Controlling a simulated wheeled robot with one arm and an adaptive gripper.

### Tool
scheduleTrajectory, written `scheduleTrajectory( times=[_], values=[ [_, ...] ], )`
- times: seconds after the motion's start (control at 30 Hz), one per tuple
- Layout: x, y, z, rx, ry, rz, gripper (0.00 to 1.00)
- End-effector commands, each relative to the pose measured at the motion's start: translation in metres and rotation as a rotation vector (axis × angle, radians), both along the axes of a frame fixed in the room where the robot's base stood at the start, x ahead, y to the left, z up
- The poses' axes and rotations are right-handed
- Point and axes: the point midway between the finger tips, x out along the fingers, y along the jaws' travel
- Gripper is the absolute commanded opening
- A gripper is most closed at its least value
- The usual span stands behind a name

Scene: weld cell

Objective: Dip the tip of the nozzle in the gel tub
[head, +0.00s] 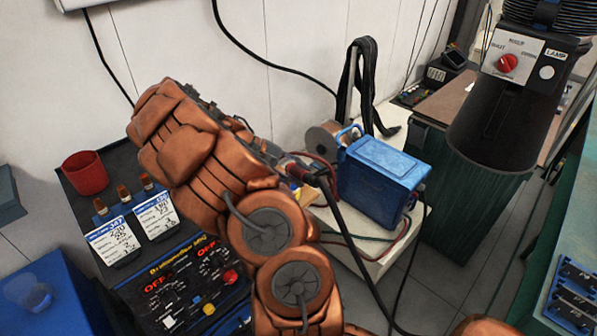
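My copper-coloured arm fills the middle of the head view. My gripper (262,146) is at its far side and mostly hidden behind the arm's links, so its fingers cannot be made out. A dark torch-like part with a red section (298,170) shows beside it, with a black cable running down to the right. Whether my gripper holds it is hidden. No nozzle tip can be made out on it. A red round tub (85,173) stands upright at the left on the dark panel, apart from my arm; its contents cannot be seen. I cannot tell for certain that it is the gel tub.
Several small copper pieces (124,193) stand behind two white cards (156,214), above a control panel (190,290). A blue box (382,180) and a wire spool (323,139) are on a white cart. A black lamp unit (505,120) stands at right. A blue surface (70,290) is lower left.

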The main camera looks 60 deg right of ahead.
Motion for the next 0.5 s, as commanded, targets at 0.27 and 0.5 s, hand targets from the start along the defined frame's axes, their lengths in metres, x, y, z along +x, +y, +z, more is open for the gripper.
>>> scheduleTrajectory(
  times=[0.27,0.5],
  values=[
    [0.001,-0.002,-0.009,-0.001,0.001,0.000,0.00],
    [0.002,-0.003,-0.017,0.000,0.001,-0.001,0.00]
  ],
)
